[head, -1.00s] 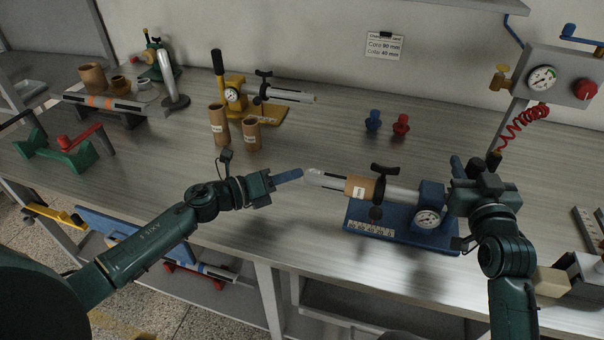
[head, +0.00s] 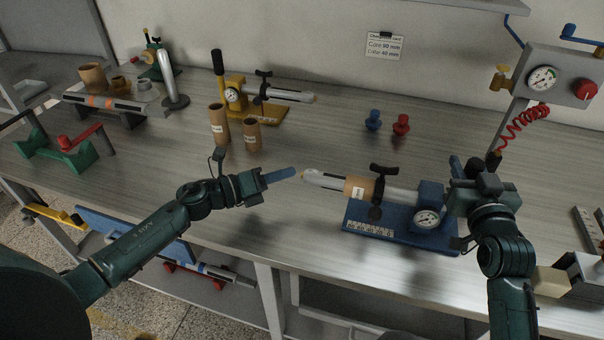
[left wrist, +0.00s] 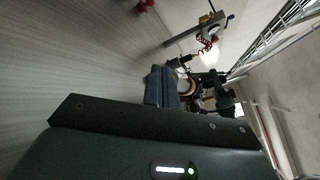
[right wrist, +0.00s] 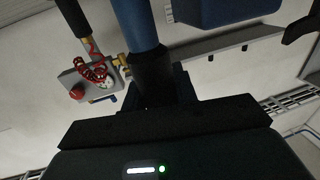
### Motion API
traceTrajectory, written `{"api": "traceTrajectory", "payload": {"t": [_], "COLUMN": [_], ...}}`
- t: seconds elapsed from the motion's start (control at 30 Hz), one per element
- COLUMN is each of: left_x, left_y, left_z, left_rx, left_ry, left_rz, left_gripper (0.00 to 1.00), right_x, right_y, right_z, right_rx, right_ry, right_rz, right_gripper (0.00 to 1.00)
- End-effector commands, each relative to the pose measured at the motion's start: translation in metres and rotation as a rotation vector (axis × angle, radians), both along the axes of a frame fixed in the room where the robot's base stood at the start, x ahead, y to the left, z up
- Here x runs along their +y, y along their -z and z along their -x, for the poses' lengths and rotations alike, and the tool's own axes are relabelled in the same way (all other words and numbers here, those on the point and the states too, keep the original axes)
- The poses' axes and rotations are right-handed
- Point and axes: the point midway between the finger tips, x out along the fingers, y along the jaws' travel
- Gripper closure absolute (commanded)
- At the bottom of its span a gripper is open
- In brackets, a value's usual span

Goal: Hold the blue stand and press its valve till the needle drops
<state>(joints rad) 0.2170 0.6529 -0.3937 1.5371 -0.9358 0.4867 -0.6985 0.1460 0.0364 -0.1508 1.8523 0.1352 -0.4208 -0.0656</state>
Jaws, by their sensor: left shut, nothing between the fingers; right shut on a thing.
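The blue stand (head: 395,235) is on the bench at the right, with a white-faced gauge (head: 426,218). Its shaft points left through a cardboard core (head: 357,187) and ends in a pale nose with a small yellowish valve tip (head: 302,175). My left gripper (head: 293,172) is shut and empty, its blue fingers just left of the tip with a small gap. Its fingers also show in the left wrist view (left wrist: 160,86). My right gripper (head: 460,185) is shut on the stand's blue handle (right wrist: 135,22), by its black grip. The needle is too small to read surely.
A yellow stand (head: 262,112) with its own shaft is farther back, beside cardboard tubes (head: 219,125). Blue (head: 373,121) and red (head: 401,124) knobbed pieces stand behind the blue stand. A gauge panel (head: 550,77) with a red coiled hose is at the right. The bench front-centre is clear.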

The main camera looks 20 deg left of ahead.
Motion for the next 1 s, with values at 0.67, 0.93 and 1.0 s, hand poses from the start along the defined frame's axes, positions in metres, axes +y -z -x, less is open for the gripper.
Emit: {"api": "traceTrajectory", "payload": {"t": [0.67,0.93,1.0], "left_x": [0.051,0.051,0.051], "left_y": [0.000,0.000,0.000], "left_z": [0.000,0.000,0.000], "left_rx": [0.001,0.000,0.000], "left_ry": [-0.002,-0.003,-0.003], "left_rz": [-0.001,0.000,0.000], "left_gripper": [1.00,1.00,1.00], "right_x": [-0.002,-0.002,-0.002], "right_y": [0.000,0.000,0.000], "right_z": [0.000,0.000,0.000], "right_rx": [0.001,0.000,0.000], "right_ry": [0.003,0.004,0.004], "right_rz": [0.000,0.001,0.001], "right_gripper": [1.00,1.00,1.00]}}
